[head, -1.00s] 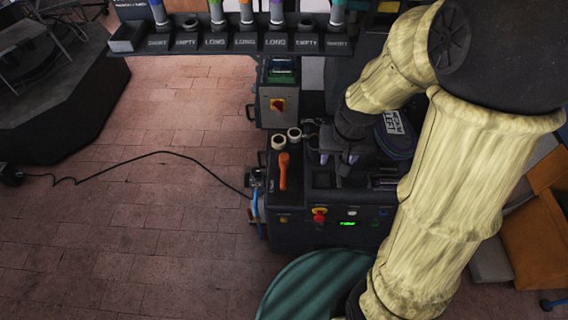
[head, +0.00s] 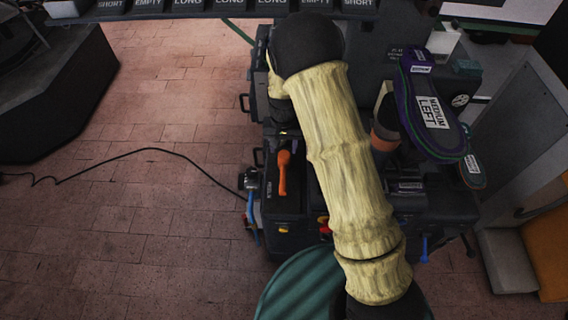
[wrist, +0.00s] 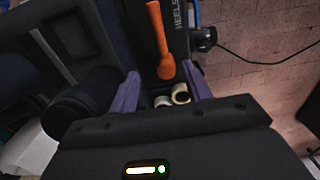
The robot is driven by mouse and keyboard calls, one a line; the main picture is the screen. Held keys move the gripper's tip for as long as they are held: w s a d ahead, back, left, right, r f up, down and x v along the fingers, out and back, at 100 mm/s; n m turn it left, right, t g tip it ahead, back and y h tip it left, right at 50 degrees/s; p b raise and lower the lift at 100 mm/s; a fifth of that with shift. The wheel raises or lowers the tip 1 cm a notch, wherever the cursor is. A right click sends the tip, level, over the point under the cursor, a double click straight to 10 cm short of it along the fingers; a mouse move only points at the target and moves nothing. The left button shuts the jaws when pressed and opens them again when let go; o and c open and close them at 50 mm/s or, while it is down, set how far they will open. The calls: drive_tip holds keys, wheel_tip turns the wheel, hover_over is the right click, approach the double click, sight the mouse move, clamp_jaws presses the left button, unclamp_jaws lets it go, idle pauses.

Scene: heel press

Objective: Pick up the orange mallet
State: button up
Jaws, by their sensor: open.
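The orange mallet (head: 283,172) lies on the dark top of the press bench, left of my arm in the head view. In the wrist view the orange mallet (wrist: 161,40) lies ahead of my gripper (wrist: 165,85), its wider end nearest the gap between the purple fingers. My gripper is open and empty; the fingers stand apart on either side of that gap. I cannot tell the height between fingers and mallet.
Two pale rolls (wrist: 172,97) sit between the fingertips in the wrist view. A purple-edged sole marked "MEDIUM LEFT" (head: 433,112) is right of my arm. A labelled rack (head: 230,5) runs along the back. A black cable (head: 120,156) crosses the open brick floor at left.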

hover_over(284, 172)
drive_tip(key=f, duration=0.7)
drive_tip(key=s+f, duration=0.1)
drive_tip(key=f, duration=0.3)
drive_tip(key=shift+f+p, duration=0.2)
drive_tip(key=shift+p, duration=0.1)
drive_tip(key=shift+w+a+f, duration=0.1)
drive_tip(key=shift+f, duration=0.25)
drive_tip(key=shift+w+f+p, duration=0.15)
drive_tip(key=shift+f+p, duration=0.05)
drive_tip(key=shift+f, duration=1.1)
drive_tip(key=shift+w+f+p, duration=0.1)
drive_tip(key=shift+f+p, duration=0.05)
drive_tip(key=shift+f, duration=1.15)
drive_tip(key=shift+c, duration=0.4)
clamp_jaws()
